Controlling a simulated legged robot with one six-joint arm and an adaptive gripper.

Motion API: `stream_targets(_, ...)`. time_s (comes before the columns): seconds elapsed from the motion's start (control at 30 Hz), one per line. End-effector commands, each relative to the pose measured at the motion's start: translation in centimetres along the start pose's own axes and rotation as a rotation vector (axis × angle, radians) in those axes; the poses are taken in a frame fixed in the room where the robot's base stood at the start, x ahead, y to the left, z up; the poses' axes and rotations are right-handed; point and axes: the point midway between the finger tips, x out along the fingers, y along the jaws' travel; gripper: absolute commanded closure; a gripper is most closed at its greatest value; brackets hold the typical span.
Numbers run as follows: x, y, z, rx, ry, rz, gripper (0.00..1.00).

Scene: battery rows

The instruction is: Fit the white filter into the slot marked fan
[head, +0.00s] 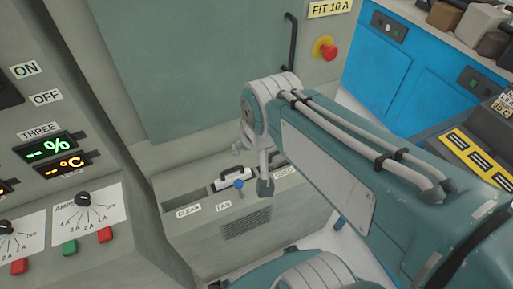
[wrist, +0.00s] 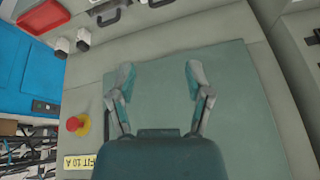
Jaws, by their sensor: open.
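In the head view, a low grey box with labels CLEAN, FAN and USED stands at the cabinet's foot. A white piece with dark ends (head: 233,176) sits behind the FAN label (head: 223,206); I cannot tell whether it is the white filter. The fan slot itself is mostly hidden by it. A blue knob (head: 238,184) stands in front of it. My gripper (head: 265,186) hangs near the USED label, partly hidden by my arm. In the wrist view my gripper (wrist: 160,75) is open, with nothing between its fingers, in front of a green panel (wrist: 180,105).
A red stop button (head: 325,49) and a dark upright handle (head: 290,43) are on the cabinet. A control panel with readouts (head: 50,153) is at left. Blue cupboards (head: 388,65) stand at right. Black handles (wrist: 107,14) show at the wrist view's top.

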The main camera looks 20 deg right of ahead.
Motion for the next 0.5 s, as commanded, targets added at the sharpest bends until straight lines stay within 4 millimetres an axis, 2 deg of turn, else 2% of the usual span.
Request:
stream_targets(0.03,-1.1,0.2,0.8,-0.058,0.026,-0.006,0.35)
stream_targets(0.1,-2.1,0.5,1.8,-0.136,0.050,-0.009,0.35)
stream_targets(0.2,-2.9,0.8,2.8,-0.214,0.070,-0.009,0.35)
stream_targets(0.5,-3.2,0.9,3.3,-0.256,0.078,-0.009,0.35)
